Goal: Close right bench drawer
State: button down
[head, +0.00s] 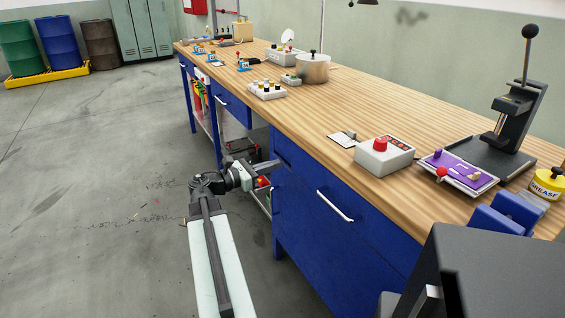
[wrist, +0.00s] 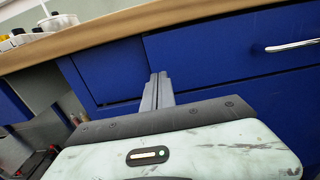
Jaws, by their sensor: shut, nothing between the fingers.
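The right bench drawer (head: 350,207) is a wide blue front with a white bar handle, under the near part of the wooden bench. In the wrist view the drawer front (wrist: 225,47) fills the upper right, with its handle at the right edge. It looks about flush with the bench; I cannot tell whether a small gap remains. My gripper (head: 275,164) is shut and empty, beside the left end of the drawer. In the wrist view the fingertips (wrist: 158,76) overlap the drawer's left edge. I cannot tell whether they touch it.
A narrow blue panel (wrist: 108,71) lies left of the drawer. Another blue drawer (head: 232,109) with a handle is farther along the bench. The wooden benchtop (head: 300,109) overhangs and carries a red-button box (head: 384,157) and a pot (head: 313,69). The grey floor at left is clear.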

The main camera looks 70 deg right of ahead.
jog(key=v, duration=0.9)
jog(key=shift+w, duration=0.2)
jog(key=w+a+f+n+t+h, duration=0.1)
jog(key=w+a+n+t, duration=0.1)
jog(key=w+a, duration=0.3)
jog(key=w+a+n+t+h, duration=0.1)
jog(key=w+a+t, duration=0.15)
jog(key=w, duration=0.55)
jog(key=w+a+f+t+y, duration=0.2)
jog(key=w+a+f+t, duration=0.1)
jog(key=w+a+f, duration=0.4)
jog(key=w+a+f+t+y, duration=0.1)
jog(key=w+a+f+t, duration=0.15)
jog(key=w+a, duration=0.45)
jog(key=a+f+m+t+y, duration=0.1)
jog(key=a+f+m+y, duration=0.3)
jog(key=a, duration=0.7)
jog(key=w+a+f+m+y, duration=0.1)
jog(key=a+f+m+y, duration=0.35)
jog(key=a, duration=0.75)
jog(key=a+f+m+t+y, duration=0.1)
jog(key=a+f+m+y, duration=0.35)
jog(key=a, duration=0.65)
notch_tip(320, 180, up, 34)
jog(key=p, duration=3.5)
jog(key=shift+w+a+r+n+h, duration=0.2)
jog(key=shift+r+n+h, duration=0.1)
jog(key=shift+h, duration=0.1)
